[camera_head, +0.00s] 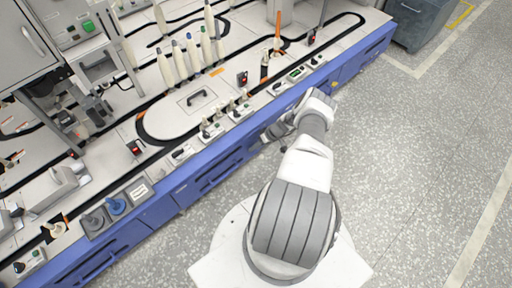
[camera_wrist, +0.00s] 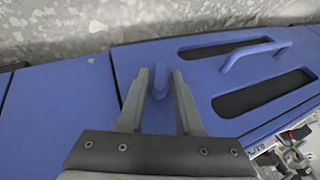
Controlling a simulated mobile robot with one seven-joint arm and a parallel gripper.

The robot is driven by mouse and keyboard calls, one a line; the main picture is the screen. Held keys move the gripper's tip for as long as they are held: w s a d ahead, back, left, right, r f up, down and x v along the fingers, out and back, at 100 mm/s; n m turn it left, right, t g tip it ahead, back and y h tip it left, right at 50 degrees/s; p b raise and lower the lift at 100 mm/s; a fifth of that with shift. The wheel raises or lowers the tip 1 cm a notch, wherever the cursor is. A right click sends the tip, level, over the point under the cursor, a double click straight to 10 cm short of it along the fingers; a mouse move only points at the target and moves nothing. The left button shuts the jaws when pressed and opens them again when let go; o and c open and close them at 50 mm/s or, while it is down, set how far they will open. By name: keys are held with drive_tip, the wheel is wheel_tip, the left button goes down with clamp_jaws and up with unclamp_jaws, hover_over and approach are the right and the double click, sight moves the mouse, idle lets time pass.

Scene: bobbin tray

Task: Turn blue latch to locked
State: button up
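The blue latch (camera_wrist: 160,82) is a small rounded upright bar on the blue cabinet front (camera_wrist: 75,115), in the middle of the wrist view. My gripper (camera_wrist: 161,74) has its two grey fingers apart, one on each side of the latch. Narrow strips of blue seem to show between the latch and the fingers, so no firm contact is clear. In the head view my gripper (camera_head: 276,132) is at the blue front (camera_head: 190,187) below the bench edge. The latch cannot be made out there, behind my arm and gripper.
A blue bow handle (camera_wrist: 250,54) and dark slots (camera_wrist: 262,93) lie right of the latch. A panel seam runs to its left. The bench top (camera_head: 185,103) carries a track, bobbins and small switch boxes. Speckled floor (camera_head: 410,170) is clear on the right.

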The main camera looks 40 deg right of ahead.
clamp_jaws()
drive_tip(key=shift+d+f+y, duration=0.1)
drive_tip(key=shift+y, duration=0.2)
drive_tip(key=shift+s+y, duration=0.1)
drive_tip(key=shift+y, duration=0.3)
drive_tip(key=shift+o, duration=1.8)
unclamp_jaws()
drive_tip(key=p+v, duration=0.5)
drive_tip(key=v, duration=1.2)
drive_tip(key=shift+d+r+p, duration=0.15)
drive_tip(key=shift+r+p, duration=0.1)
drive_tip(key=shift+p, duration=0.05)
